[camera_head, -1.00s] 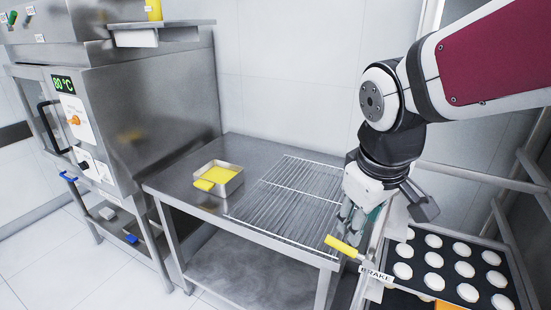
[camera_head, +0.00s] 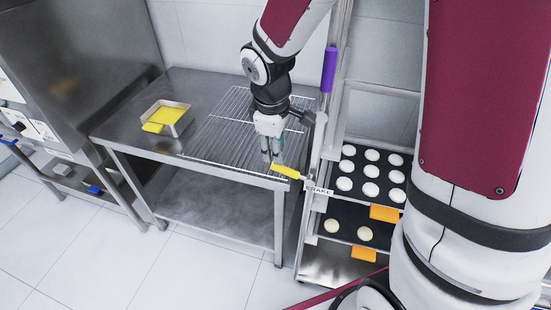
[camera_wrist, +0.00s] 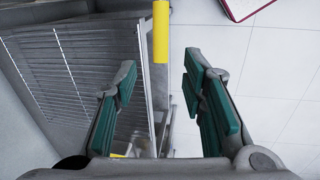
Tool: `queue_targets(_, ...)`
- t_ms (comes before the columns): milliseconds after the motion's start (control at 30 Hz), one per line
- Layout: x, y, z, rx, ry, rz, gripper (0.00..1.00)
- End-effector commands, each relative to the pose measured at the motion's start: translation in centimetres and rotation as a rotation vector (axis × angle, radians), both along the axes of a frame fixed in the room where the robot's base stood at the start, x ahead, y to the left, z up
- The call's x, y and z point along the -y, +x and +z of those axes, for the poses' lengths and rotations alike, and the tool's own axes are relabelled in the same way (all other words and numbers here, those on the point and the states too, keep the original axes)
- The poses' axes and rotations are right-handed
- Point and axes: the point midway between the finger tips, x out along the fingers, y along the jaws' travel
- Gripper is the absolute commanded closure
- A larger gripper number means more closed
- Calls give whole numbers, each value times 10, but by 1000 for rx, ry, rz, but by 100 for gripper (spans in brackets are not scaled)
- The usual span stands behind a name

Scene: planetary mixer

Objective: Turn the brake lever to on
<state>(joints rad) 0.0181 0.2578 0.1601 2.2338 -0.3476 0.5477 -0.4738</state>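The brake lever (camera_head: 286,171) has a yellow grip and sticks out to the left from the rack's post, beside a white BRAKE label (camera_head: 319,190). My gripper (camera_head: 272,160) points down just behind and above the lever's free end in the head view. In the wrist view the yellow lever (camera_wrist: 161,32) appears upright, ahead of and between the two open fingers (camera_wrist: 160,90) with their green pads. Gaps show on both sides of it. Whether a finger touches the lever cannot be told.
A steel table (camera_head: 190,158) with a wire grid (camera_head: 222,142) and a yellow-filled pan (camera_head: 166,118) is on the left. The rack (camera_head: 302,245) holds trays of pale rounds (camera_head: 371,189) and has a purple handle (camera_head: 329,70). Floor (camera_head: 110,260) lies clear in front.

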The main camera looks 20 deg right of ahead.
Motion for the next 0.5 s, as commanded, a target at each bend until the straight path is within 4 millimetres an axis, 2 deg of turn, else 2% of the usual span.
queue_targets(100,3,2,-25,-6,-1,0,62)
queue_targets(300,7,7,-60,-4,-1,0,62)
queue_targets(500,9,11,-78,-1,0,0,62)
